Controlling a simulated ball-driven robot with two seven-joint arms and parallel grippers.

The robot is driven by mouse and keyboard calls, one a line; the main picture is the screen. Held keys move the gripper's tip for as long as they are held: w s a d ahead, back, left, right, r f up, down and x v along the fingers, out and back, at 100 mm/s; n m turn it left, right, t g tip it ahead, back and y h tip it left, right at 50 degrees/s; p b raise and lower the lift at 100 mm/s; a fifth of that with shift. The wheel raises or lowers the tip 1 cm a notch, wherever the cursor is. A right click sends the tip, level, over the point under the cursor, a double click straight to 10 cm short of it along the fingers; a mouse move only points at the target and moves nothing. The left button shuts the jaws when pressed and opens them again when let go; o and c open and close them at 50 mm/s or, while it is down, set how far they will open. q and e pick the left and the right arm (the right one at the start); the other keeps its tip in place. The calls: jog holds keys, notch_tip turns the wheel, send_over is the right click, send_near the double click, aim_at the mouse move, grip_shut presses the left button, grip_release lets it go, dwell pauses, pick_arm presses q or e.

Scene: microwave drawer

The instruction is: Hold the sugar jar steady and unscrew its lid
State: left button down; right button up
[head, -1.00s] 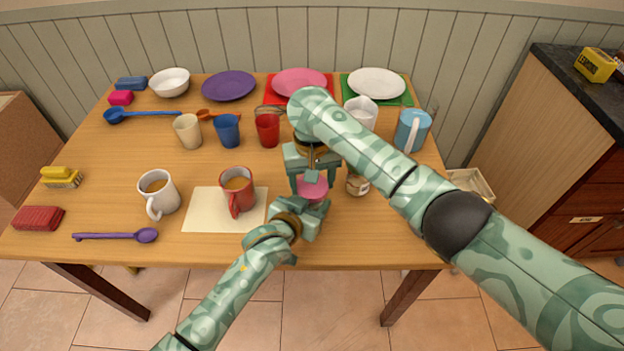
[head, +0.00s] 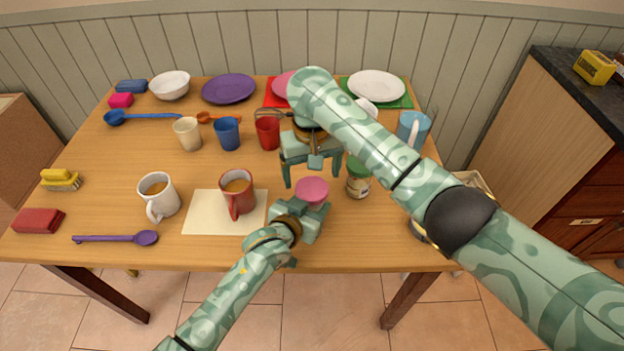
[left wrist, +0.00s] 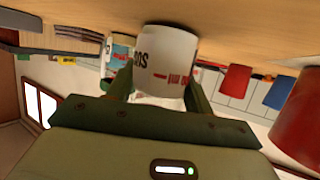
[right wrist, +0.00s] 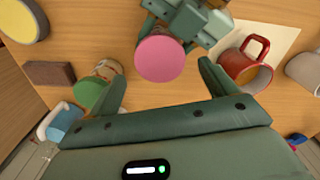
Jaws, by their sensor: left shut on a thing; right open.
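The sugar jar is a white jar with dark and red lettering in the left wrist view (left wrist: 165,75), standing at the table's front. Its round pink lid (head: 312,190) sits on top and also shows in the right wrist view (right wrist: 160,53). My left gripper (head: 308,207) is shut on the jar's body from the front, below the lid. My right gripper (head: 312,172) is open and empty, pointing down above the lid, with its fingers spread wide and apart from it. I cannot tell how far the lid is turned.
A green-lidded jar (head: 358,180) stands close to the right of the sugar jar. A red mug (head: 237,194) on a cream mat (head: 205,222) and a white mug (head: 158,196) stand to the left. Cups (head: 267,132) and plates (head: 229,88) are farther back.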

aim_at(312, 188)
jog(key=shift+r, duration=0.55)
jog(key=shift+c, duration=0.3)
notch_tip(312, 188, up, 3)
jog(key=m, duration=0.3)
jog(key=shift+f, duration=0.4)
notch_tip(312, 188, down, 7)
jog(key=shift+f, duration=0.15)
jog(key=c, duration=1)
jog(key=shift+n, duration=1.5)
jog(key=o, duration=1.1)
jog(key=shift+c, duration=0.2)
